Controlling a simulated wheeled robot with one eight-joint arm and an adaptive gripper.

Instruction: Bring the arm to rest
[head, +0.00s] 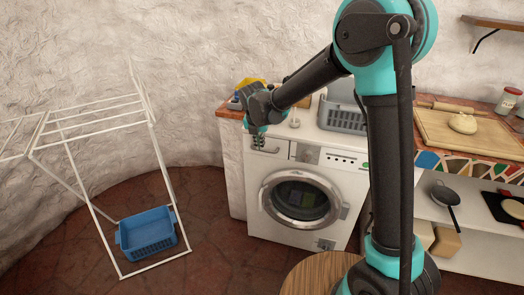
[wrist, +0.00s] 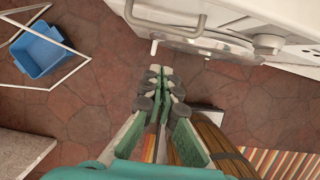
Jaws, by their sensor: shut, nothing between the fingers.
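My gripper (head: 258,142) is at the end of my raised, bent arm, just in front of the washing machine's (head: 266,183) upper left front. In the head view it points down and looks small and dark. In the wrist view my gripper (wrist: 166,74) has its fingertips together with nothing between them, above the tiled floor. The washing machine's (wrist: 205,42) front edge and a handle lie just beyond the fingers in that view. I cannot tell the exact gap between them.
A blue basket (head: 148,232) stands on the floor by a white drying rack (head: 95,214). A grey basket (head: 343,117) sits on the washing machine. A round wooden top (head: 318,272) is low in front. A cutting board (head: 430,128) with dough lies on the counter at right.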

